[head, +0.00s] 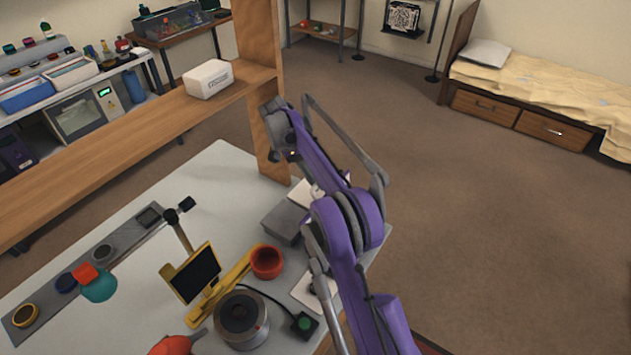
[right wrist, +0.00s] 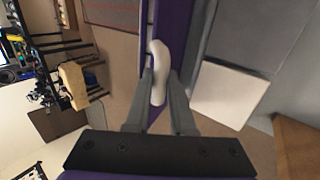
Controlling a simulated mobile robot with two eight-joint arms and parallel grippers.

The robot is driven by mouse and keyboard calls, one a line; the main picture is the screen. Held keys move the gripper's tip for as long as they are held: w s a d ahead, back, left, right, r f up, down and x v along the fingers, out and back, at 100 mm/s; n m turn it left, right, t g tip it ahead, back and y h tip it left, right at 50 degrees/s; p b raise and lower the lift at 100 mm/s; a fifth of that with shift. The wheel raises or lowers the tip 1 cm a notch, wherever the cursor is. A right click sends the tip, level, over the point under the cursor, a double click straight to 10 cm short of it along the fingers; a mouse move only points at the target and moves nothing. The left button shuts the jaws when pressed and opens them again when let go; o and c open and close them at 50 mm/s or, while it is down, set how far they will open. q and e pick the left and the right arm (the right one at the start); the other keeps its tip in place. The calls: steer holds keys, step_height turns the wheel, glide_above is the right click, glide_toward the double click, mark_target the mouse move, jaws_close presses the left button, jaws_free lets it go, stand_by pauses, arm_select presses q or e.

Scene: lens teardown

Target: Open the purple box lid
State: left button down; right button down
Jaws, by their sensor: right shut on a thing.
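In the right wrist view my right gripper (right wrist: 160,84) is shut on a pale rounded handle (right wrist: 158,62), which sits between its two grey fingers. Behind the handle runs a narrow purple surface (right wrist: 178,45), cut by the top edge of the picture. Only this strip shows, so I cannot tell the full box or whether its lid stands open. In the head view my purple and grey arm reaches up from the bottom right toward the wooden shelf post. Its fingertips and the handle cannot be made out there. My left gripper is not seen.
The white worktable (head: 120,310) holds a red cup (head: 267,262), a round grey device (head: 241,318), a tilted black screen (head: 195,273) and a grey box (head: 284,222). A wooden shelf (head: 100,160) with a white box (head: 208,79) runs behind. Open floor lies right.

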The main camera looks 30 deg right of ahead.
steer(key=c, duration=0.8)
jaws_free()
steer(key=shift+d, duration=0.1)
steer(key=shift+o, duration=0.2)
steer(key=shift+r, duration=0.1)
step_height(320, 180, up, 10)
steer(key=p, duration=0.1)
